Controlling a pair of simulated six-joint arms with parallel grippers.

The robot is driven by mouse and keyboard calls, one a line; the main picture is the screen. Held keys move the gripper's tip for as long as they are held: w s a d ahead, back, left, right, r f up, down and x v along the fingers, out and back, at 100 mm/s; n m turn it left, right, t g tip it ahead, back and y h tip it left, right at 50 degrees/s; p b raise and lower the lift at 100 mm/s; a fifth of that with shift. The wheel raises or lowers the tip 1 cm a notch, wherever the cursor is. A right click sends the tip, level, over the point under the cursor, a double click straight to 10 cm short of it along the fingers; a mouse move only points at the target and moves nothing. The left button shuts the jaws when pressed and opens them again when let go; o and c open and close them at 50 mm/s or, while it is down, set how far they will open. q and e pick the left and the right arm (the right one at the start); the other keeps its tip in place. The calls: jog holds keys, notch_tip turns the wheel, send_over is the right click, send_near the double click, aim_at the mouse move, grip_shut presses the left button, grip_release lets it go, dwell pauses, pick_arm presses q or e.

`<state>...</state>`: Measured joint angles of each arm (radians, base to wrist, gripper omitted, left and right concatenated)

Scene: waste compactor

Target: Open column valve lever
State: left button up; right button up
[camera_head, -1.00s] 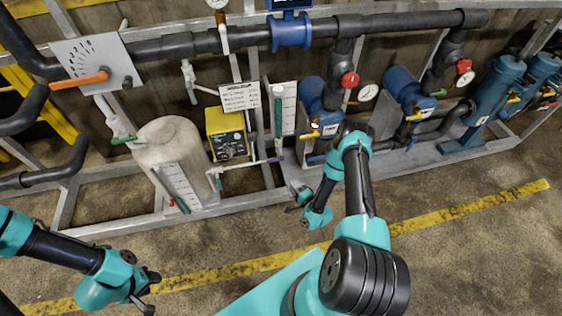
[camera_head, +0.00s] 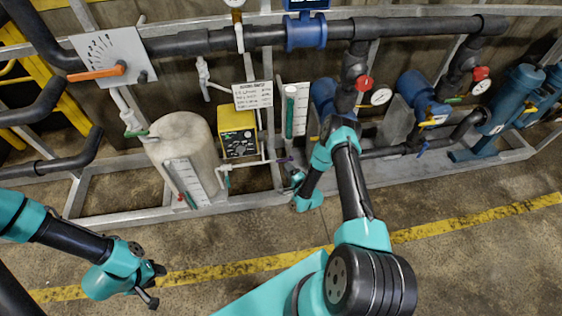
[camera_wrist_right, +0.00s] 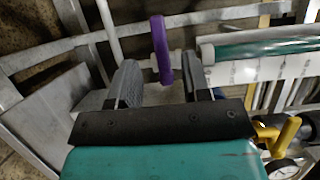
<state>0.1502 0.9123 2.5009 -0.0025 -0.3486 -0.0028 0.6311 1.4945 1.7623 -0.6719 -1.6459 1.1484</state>
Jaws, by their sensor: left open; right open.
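The purple lever (camera_head: 285,160) sits on the thin pipe at the foot of the green-and-white column (camera_head: 290,110). My right gripper (camera_head: 295,180) is at this lever, partly hidden by its own arm. In the right wrist view, the purple lever (camera_wrist_right: 161,48) stands upright between the two open fingers of my right gripper (camera_wrist_right: 157,75). Its lower end lies between the fingers, and they do not appear closed on it. The column also shows in that view (camera_wrist_right: 265,47), to the right. My left gripper (camera_head: 154,284) is open and empty above the floor at the lower left.
A beige tank (camera_head: 184,145) and a yellow pump box (camera_head: 237,133) stand left of the column. A grey metal frame (camera_head: 125,217) runs along the front. A yellow handle (camera_wrist_right: 285,132) is close on the right in the wrist view. The floor in front is clear.

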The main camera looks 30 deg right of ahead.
aim_at(281, 160)
jog(key=w, duration=0.6)
jog(key=shift+w+a, duration=0.15)
jog(key=shift+w, duration=0.1)
jog(key=shift+c, duration=0.4)
grip_shut()
